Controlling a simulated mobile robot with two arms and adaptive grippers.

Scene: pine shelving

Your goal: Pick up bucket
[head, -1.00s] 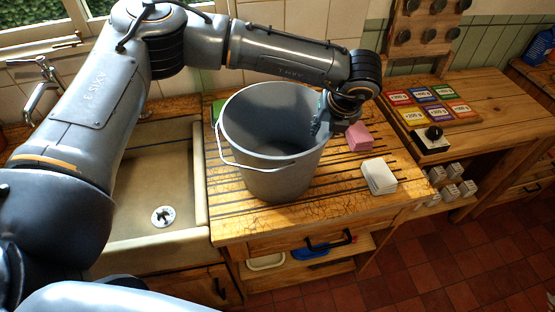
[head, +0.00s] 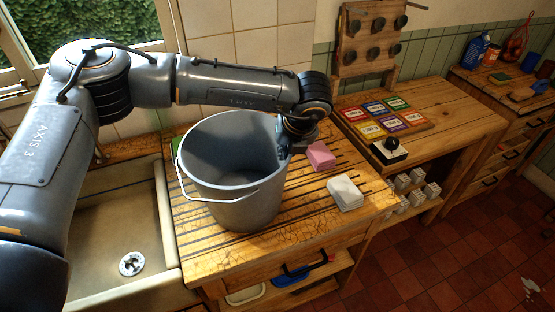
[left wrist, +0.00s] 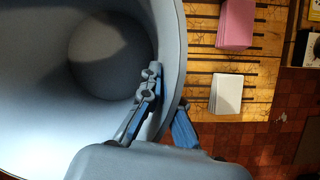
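The grey bucket (head: 232,205) stands upright on the slatted wooden counter (head: 300,228), beside the sink. Its thin white handle hangs down across the front. My left gripper (head: 284,142) is at the bucket's right rim. In the left wrist view the gripper (left wrist: 170,100) straddles the bucket wall (left wrist: 172,40), one finger inside and one outside, and looks shut on it. The outer fingertip is hidden behind the wall. The bucket looks empty. My right gripper is not in view.
A pink block (head: 320,156) and a white block (head: 345,193) lie on the counter close right of the bucket. The sink (head: 120,225) is at left. A side table (head: 445,108) at right holds coloured cards (head: 385,115) and a black-knobbed box (head: 389,151).

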